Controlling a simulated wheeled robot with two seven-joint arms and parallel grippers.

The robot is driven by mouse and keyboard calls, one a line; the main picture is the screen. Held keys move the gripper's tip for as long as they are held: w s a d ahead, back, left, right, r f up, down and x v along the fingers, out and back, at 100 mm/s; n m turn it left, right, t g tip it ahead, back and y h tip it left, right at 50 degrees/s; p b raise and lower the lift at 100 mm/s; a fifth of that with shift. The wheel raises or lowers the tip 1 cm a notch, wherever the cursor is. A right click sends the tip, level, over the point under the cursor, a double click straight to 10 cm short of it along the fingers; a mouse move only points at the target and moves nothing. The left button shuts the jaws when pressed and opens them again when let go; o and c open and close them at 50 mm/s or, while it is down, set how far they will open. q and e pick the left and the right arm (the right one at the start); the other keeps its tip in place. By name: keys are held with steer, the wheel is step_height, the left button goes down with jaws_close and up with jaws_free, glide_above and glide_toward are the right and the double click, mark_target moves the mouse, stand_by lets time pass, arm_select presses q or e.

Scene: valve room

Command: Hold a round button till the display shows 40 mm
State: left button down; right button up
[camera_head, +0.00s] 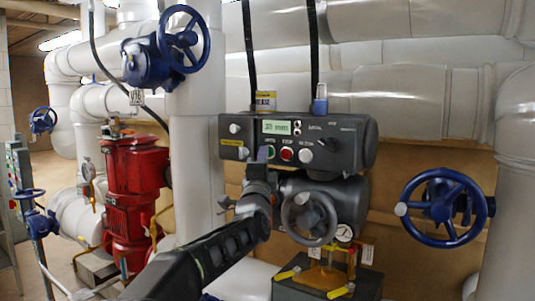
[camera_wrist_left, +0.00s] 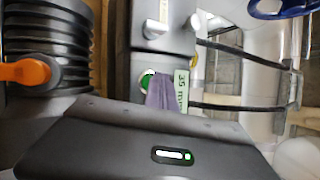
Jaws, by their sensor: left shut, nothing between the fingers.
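A dark grey control box (camera_head: 350,140) hangs in front of the pipes. Its small display (camera_head: 277,127) is lit pale green and blurred in the head view; in the left wrist view the display (camera_wrist_left: 182,80) reads 35, then what looks like mm. Below it sit a green round button (camera_head: 271,150), a red one (camera_head: 287,154) and a white one (camera_head: 305,155). My left gripper (camera_head: 262,155) is shut and empty, its purple-grey tips at the green button. In the left wrist view the tips partly cover the green button (camera_wrist_left: 147,78); contact looks likely but pressing depth cannot be told. My right gripper is out of view.
A grey handwheel (camera_head: 309,218) on the actuator is close to the right of my left arm. Blue handwheels stand at upper left (camera_head: 181,40) and right (camera_head: 445,208).

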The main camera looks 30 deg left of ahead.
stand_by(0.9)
arm_select(q)
steer(key=shift+s+b, duration=0.65)
steer(key=shift+s, duration=0.15)
steer(key=shift+s, duration=0.1)
steer(key=s+b, duration=0.3)
steer(key=s, duration=0.1)
steer(key=shift+s+d, duration=0.1)
steer(key=shift+s, duration=0.3)
